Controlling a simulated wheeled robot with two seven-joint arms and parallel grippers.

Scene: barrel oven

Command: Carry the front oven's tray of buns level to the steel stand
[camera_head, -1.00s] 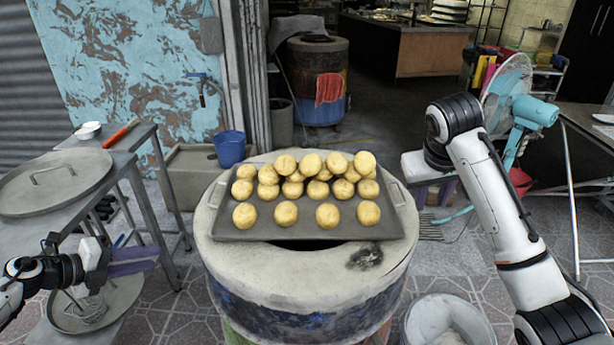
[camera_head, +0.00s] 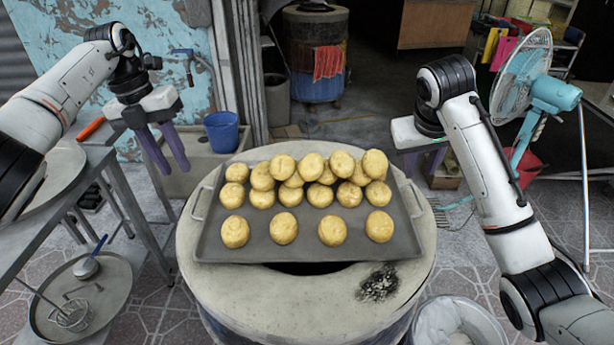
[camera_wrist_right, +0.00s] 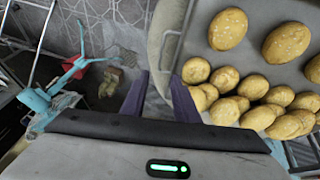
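The dark metal tray (camera_head: 300,248) of buns (camera_head: 332,231) lies on top of the pale round barrel oven (camera_head: 300,300), partly covering its dark mouth. It has a loop handle at its left side (camera_head: 199,203) and one at its right (camera_head: 415,199). My left gripper (camera_head: 175,170) is open and empty, pointing down, left of the left handle and apart from it. My right gripper (camera_head: 426,162) is just beyond the tray's right side; the right wrist view shows its purple fingers (camera_wrist_right: 159,90) apart and empty beside the tray (camera_wrist_right: 275,78).
A grey metal table (camera_head: 40,225) on the left holds a round lid, with a round pan (camera_head: 85,300) lower down. A blue bucket (camera_head: 221,132) stands behind the oven, a teal fan (camera_head: 530,95) at right, a pale bucket (camera_head: 458,322) at front right. Thin metal legs (camera_head: 584,190) show at far right.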

